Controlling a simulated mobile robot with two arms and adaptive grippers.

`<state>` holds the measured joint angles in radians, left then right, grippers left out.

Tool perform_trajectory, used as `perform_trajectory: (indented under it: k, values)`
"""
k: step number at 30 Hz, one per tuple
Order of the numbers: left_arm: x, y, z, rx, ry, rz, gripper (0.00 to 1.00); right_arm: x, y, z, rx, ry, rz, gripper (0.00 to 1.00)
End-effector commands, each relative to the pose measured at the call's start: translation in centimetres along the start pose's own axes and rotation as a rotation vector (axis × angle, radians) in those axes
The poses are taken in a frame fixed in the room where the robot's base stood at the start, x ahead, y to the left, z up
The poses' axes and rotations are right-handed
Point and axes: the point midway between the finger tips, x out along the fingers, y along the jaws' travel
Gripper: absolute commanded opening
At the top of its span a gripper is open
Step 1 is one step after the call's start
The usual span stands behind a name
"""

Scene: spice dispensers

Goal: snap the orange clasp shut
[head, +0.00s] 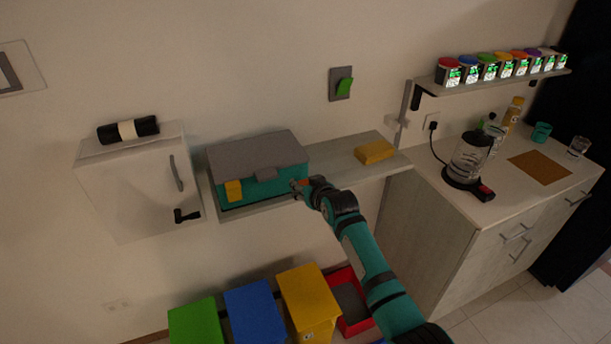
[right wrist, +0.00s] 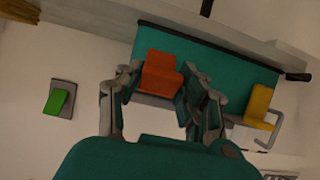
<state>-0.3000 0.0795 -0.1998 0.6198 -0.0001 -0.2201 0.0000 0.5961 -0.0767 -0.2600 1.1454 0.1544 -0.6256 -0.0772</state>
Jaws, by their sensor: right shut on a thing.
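A teal box (head: 278,188) with a grey lid (head: 258,150) sits on the wall shelf, its lid down. A yellow clasp (head: 233,190) is at the left of its front; it also shows in the right wrist view (right wrist: 260,104). The orange clasp (right wrist: 161,75) is at the right of the front. My right gripper (right wrist: 160,88) has a finger on each side of the orange clasp and is shut on it. In the head view, my right gripper (head: 303,186) largely hides the clasp. I cannot tell whether the clasp is fully snapped. My left gripper is not in view.
A yellow block (head: 374,152) lies on the shelf (head: 335,163) to the right of the box. A white cabinet (head: 135,185) hangs at the left. A green switch (head: 343,87) is on the wall above. Colored bins (head: 254,312) stand below.

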Motion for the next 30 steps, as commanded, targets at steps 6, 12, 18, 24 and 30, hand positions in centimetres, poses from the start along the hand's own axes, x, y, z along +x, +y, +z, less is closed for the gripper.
perform_trajectory:
  k: [6,12,18,24,30]
  values:
    - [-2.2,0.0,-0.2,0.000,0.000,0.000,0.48,0.1,0.0,-1.1,0.000,-0.108,0.000,0.00]
    - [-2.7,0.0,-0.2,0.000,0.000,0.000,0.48,0.2,0.0,-1.1,0.001,-0.155,0.000,0.00]
    - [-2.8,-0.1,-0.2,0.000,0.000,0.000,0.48,0.3,0.0,-1.1,0.001,-0.168,0.000,0.00]
    - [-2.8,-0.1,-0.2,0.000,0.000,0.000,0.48,0.3,0.0,-1.1,0.001,-0.167,0.000,0.00]
    - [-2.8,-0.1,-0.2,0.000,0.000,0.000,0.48,0.3,0.0,-1.1,0.000,-0.166,0.000,0.56]
